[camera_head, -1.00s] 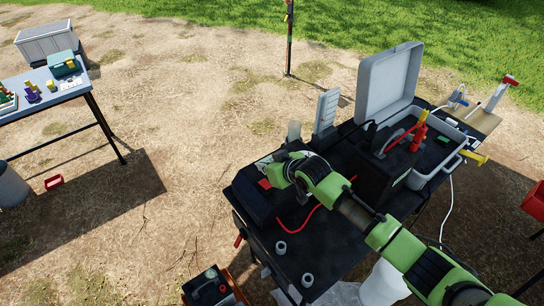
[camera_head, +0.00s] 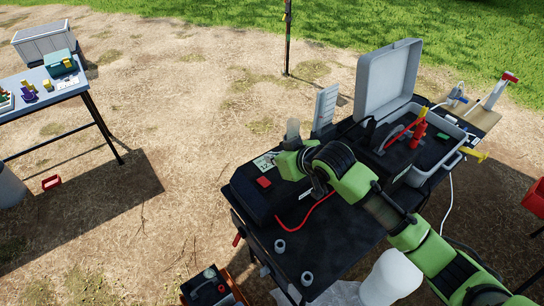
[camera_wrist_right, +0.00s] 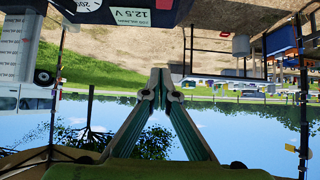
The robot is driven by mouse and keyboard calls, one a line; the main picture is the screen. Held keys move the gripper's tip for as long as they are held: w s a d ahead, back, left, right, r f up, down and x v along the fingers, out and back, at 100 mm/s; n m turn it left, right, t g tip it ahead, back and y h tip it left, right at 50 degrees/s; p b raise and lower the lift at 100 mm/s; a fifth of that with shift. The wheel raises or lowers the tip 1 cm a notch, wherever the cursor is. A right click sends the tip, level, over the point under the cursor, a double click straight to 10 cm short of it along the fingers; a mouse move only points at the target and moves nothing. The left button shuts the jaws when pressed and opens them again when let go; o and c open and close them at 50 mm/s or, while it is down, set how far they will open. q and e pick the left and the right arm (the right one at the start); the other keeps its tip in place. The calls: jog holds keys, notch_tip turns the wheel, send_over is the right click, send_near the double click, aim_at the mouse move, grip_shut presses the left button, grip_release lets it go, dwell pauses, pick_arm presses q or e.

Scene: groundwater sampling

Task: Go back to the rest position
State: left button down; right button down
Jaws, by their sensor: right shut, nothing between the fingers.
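My right arm comes in from the lower right of the head view, green and black, over the dark work table (camera_head: 350,237). Its wrist is bent above the black box with a red patch. In the right wrist view my right gripper (camera_wrist_right: 160,72) is shut, its two fingers meeting in a point with nothing between them. That view is upside down, with sky below and the ground above. In the head view the fingers are mostly hidden by the wrist. My left gripper is not in view.
The black box (camera_head: 252,196), an open grey case (camera_head: 388,80), a red tool (camera_head: 418,133) and a red cable (camera_head: 312,213) are close to my arm. A pale board (camera_head: 325,107) stands behind. Bare ground lies left of the table.

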jog(key=s+d+f+m+g+h, duration=0.1)
jog(key=s+f, duration=0.3)
jog(key=s, duration=0.3)
jog(key=s+d+f, duration=0.2)
jog(key=s+f, duration=0.1)
jog(key=s, duration=0.3)
jog(key=s+d+f+m+g+h, duration=0.2)
jog(key=s+d, duration=0.5)
jog(key=s, duration=0.4)
jog(key=s+d+f+m+g+h, duration=0.25)
jog(key=s+d, duration=0.45)
jog(key=s, duration=0.5)
notch_tip(320, 180, down, 29)
jog(key=s+n+b, duration=0.1)
jog(key=b, duration=0.1)
jog(key=s+d+f+g+b, duration=0.2)
jog(key=s+d+f, duration=0.1)
jog(key=s+f, duration=1.4)
jog(key=shift+f, duration=0.35)
